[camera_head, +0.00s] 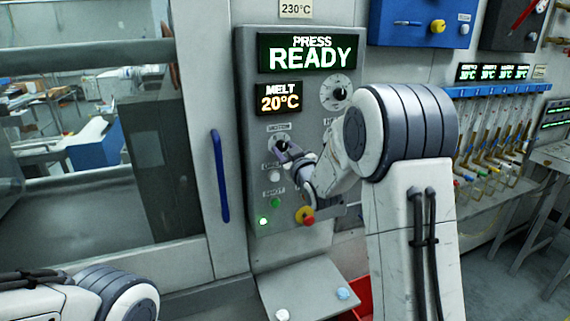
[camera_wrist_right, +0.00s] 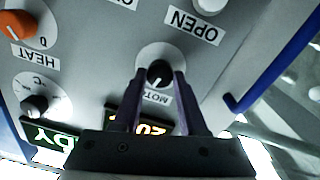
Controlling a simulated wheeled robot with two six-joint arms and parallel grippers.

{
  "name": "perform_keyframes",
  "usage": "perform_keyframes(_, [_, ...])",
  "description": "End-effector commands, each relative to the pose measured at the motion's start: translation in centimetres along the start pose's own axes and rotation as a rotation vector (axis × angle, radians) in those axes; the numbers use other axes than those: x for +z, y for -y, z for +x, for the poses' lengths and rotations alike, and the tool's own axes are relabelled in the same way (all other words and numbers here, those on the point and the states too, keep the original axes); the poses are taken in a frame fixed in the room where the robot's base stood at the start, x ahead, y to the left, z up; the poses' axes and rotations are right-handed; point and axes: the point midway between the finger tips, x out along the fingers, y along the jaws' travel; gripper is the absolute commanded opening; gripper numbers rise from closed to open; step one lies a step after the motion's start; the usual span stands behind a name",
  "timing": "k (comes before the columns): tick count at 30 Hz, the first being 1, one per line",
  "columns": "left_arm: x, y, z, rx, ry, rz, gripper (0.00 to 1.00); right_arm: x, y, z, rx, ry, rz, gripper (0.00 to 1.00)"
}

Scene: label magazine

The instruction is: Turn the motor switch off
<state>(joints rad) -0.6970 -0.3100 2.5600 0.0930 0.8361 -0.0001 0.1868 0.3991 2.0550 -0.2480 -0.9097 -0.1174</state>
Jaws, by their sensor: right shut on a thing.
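The motor switch (camera_head: 281,144) is a small black knob on a white round dial, under a MOTOR label on the grey control panel (camera_head: 250,150). In the right wrist view the motor switch (camera_wrist_right: 158,72) sits between the purple fingertips of my right gripper (camera_wrist_right: 159,80), which is shut on it. In the head view my right gripper (camera_head: 286,150) reaches the switch from the right and partly covers it. I cannot read the switch's setting clearly. My left arm shows at the lower left of the head view, but its gripper is out of frame.
The panel displays (camera_head: 307,53) read PRESS READY and MELT 20°C. A temperature dial (camera_head: 337,95) sits at the upper right of the panel. A red and yellow stop button (camera_head: 306,216) is below my gripper. A blue door handle (camera_head: 220,176) stands left of the panel.

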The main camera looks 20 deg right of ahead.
Motion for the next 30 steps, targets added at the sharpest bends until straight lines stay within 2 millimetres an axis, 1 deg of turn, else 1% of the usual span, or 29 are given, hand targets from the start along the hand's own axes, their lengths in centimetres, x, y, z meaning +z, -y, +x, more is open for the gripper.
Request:
perform_keyframes(1, [0.1,0.1,1.9,0.000,0.000,0.001,0.50,0.6,0.2,0.0,0.002,-0.008,-0.047,0.00])
perform_keyframes(15, [0.5,0.7,9.4,0.000,0.000,0.000,0.50,0.6,0.2,0.0,0.001,-0.017,-0.488,0.00])
perform_keyframes(21, [0.6,0.9,11.8,0.000,0.000,0.000,0.50,0.5,0.2,0.0,0.000,-0.021,-0.643,0.00])
perform_keyframes(24, [0.7,0.9,12.7,0.000,0.000,0.000,0.50,0.4,0.1,0.0,0.000,-0.022,-0.704,0.00])
perform_keyframes(30, [0.7,1.0,13.8,0.000,0.000,0.000,0.50,0.3,0.1,0.0,-0.002,-0.023,-0.792,0.00])
